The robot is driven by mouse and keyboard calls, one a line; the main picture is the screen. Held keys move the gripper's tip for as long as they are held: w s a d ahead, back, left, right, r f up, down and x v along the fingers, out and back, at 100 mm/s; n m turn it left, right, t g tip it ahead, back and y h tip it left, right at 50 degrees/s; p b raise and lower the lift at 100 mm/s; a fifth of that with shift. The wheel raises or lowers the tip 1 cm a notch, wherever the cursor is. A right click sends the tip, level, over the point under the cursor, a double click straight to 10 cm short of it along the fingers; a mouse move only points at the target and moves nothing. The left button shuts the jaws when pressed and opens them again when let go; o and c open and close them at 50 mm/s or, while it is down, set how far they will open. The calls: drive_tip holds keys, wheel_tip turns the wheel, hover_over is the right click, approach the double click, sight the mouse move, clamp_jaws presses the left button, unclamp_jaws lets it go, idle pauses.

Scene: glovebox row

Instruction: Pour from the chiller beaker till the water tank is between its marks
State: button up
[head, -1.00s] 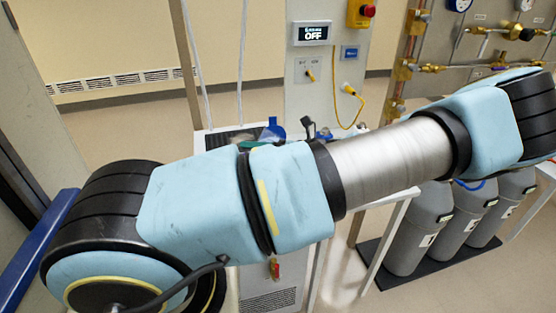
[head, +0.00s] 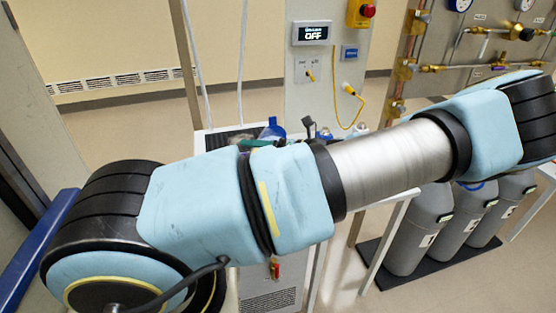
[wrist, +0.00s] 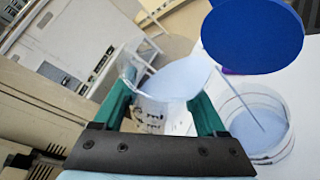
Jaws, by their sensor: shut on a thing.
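In the wrist view, my gripper (wrist: 162,88) has its green fingers shut around the chiller beaker (wrist: 150,114), a clear beaker with dark printed marks. Pale bluish liquid fills its upper part and reaches close to the rim on the right. The beaker looks tilted, but the camera is tilted too. To its right, apart from it, stands a clear round tub, likely the water tank (wrist: 276,152), holding pale liquid. Its level marks are not readable. In the head view my arm hides most of this; a green finger (head: 262,143) shows behind it.
A round blue disc (wrist: 253,36) hangs over the tub, with a thin rod reaching down into it. A panel (head: 328,75) with a display reading OFF stands behind the bench. Grey gas cylinders (head: 418,232) stand on the right.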

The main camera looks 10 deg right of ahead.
drive_tip(key=shift+r+m, duration=0.3)
drive_tip(key=shift+m, duration=0.1)
idle(0.8)
drive_tip(key=shift+f+m+y+b, duration=0.25)
drive_tip(key=shift+m+y+b, duration=0.4)
drive_tip(key=shift+b, duration=0.25)
idle(2.0)
drive_tip(key=shift+r+m+y+b, duration=0.25)
drive_tip(key=shift+r+m+b, duration=0.2)
drive_tip(key=shift+m, duration=0.4)
idle(2.2)
idle(0.6)
